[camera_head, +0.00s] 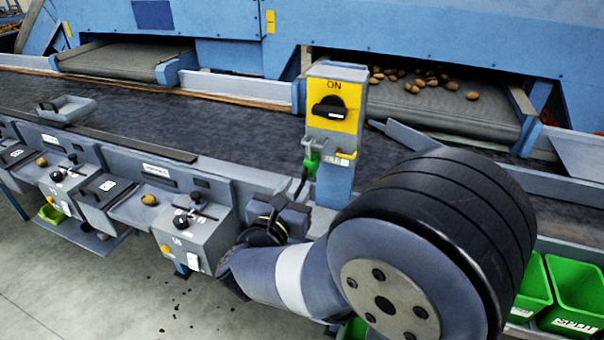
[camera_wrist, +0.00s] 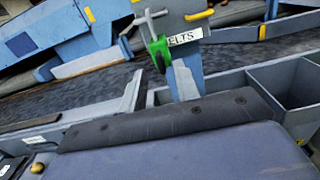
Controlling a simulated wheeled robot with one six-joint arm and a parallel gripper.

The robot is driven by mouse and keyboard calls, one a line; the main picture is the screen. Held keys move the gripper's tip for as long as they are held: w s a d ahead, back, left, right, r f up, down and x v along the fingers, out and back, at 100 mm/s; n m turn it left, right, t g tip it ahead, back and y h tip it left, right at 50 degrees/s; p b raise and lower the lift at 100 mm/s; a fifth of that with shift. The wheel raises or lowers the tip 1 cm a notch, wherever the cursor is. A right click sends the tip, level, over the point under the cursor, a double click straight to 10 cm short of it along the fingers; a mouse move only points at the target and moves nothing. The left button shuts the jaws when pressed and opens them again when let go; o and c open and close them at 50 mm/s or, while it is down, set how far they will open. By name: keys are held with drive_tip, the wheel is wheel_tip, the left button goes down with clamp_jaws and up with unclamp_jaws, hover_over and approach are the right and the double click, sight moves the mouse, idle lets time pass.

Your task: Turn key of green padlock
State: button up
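The green padlock (camera_head: 311,161) hangs at the lower left of the yellow-fronted switch box (camera_head: 335,73). In the wrist view the padlock (camera_wrist: 158,46) hangs below a grey metal bar, left of a white label ending in "ELTS". A small dark part shows on its lower side; I cannot make out a key. My gripper (camera_head: 301,187) is just below and left of the padlock in the head view, its thin dark end close to it. Contact cannot be told. In the wrist view my gripper's grey body fills the bottom and its fingertips cannot be made out.
The black rotary switch (camera_head: 329,108) sits under the word ON. The box stands on a blue post (camera_head: 334,187) beside a dark conveyor belt (camera_head: 230,118). Grey control boxes (camera_head: 195,235) line the left front. Green bins (camera_head: 578,288) stand at lower right.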

sight(303, 178)
drive_tip(key=shift+p+x, duration=0.35)
drive_tip(key=shift+x, duration=1.5)
drive_tip(key=shift+c, duration=0.2)
clamp_jaws()
